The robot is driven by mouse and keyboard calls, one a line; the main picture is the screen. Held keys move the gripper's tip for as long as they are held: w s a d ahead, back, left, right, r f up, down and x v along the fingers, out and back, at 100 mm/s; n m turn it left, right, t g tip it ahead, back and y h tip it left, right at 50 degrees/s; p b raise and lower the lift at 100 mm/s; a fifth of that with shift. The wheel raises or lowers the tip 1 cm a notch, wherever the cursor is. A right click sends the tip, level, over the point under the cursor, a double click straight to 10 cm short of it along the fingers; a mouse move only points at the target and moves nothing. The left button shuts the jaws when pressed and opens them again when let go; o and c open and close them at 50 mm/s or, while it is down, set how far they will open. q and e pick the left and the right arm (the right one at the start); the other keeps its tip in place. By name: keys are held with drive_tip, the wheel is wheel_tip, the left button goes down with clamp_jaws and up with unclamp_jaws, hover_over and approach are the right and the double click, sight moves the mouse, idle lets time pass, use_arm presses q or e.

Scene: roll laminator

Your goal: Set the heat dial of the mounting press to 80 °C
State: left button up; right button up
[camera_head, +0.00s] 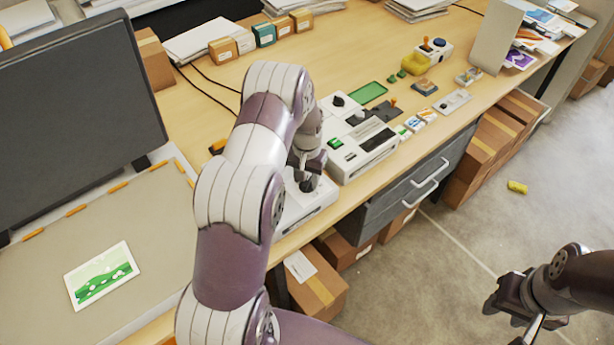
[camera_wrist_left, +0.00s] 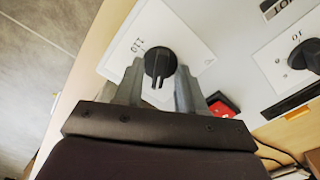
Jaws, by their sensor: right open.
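My left gripper (camera_head: 308,182) points down over a white unit (camera_head: 312,207) near the table's front edge. In the left wrist view, its two fingers (camera_wrist_left: 160,85) stand on either side of a black dial knob (camera_wrist_left: 160,62) on a white panel (camera_wrist_left: 185,28). The fingers look very close to the knob, but I cannot tell whether they press on it. Printed numbers, seemingly 110, show beside the knob. The rest of the scale is hidden or unreadable. My right gripper (camera_head: 518,305) is open and empty, off the table at the lower right.
A larger white machine (camera_head: 360,150) with its own knob stands just behind. In the wrist view, a second black knob (camera_wrist_left: 308,56) and a red part (camera_wrist_left: 221,104) are near. A monitor (camera_head: 75,120) and a picture card (camera_head: 100,275) are at left. The floor at right is mostly clear.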

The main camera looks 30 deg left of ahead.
sight(307, 181)
use_arm(q)
drive_tip(key=shift+w+r, duration=0.1)
drive_tip(key=shift+r, duration=0.2)
wheel_tip(307, 181, up, 12)
drive_tip(key=b, duration=0.3)
drive_tip(key=shift+b, duration=0.4)
